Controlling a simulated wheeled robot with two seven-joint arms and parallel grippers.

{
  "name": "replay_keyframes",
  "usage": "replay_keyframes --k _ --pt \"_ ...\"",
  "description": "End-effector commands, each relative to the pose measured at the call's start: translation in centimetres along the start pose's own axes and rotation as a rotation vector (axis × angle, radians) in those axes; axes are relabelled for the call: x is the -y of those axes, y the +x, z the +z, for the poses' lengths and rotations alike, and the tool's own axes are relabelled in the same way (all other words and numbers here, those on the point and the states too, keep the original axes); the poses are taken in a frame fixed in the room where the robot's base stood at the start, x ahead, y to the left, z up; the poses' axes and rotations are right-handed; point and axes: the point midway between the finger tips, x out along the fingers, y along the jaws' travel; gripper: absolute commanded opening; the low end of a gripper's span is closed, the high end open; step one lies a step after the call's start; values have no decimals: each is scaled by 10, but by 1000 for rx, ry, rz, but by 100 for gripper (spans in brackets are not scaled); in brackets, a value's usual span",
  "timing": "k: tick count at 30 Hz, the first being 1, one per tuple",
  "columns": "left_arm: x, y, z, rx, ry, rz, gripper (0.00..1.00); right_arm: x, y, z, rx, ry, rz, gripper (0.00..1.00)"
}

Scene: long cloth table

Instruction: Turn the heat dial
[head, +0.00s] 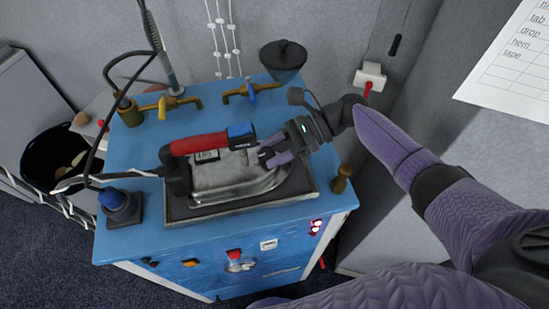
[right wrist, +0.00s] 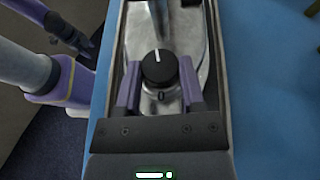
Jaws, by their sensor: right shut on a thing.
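A steam iron with a red handle (head: 199,144) and a metal body (head: 230,183) rests on a dark tray (head: 190,214) on the blue table. The heat dial (right wrist: 159,68) is a round black knob with a white line; a "0" mark sits below it. The white line points up, tilted slightly left, away from the "0". My right gripper (head: 273,152) reaches in from the right at the iron's front. Its purple fingers (right wrist: 159,88) are shut on the dial, one at each side. The dial is hidden in the head view. My left gripper (right wrist: 86,46) shows small and dark in the right wrist view.
A cable (head: 104,137) runs at the left. A dark basket (head: 60,157) stands left on the floor.

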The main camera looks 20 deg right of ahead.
Motion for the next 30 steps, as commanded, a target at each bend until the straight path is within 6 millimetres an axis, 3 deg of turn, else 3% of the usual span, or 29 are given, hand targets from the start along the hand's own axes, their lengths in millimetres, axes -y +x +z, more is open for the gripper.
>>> replay_keyframes --k 9,26,27,28,30 --pt "1 20 3 3 4 -2 59 2 1 -1 1 -43 103 0" --pt "6 22 5 8 7 -10 59 2 1 1 3 -53 127 0" --pt "6 22 5 8 7 -10 59 2 1 1 3 -53 127 56" --pt "6 22 5 8 7 -10 59 2 1 1 3 -53 127 63" --pt "6 22 5 8 7 -10 59 2 1 1 3 -53 127 65"
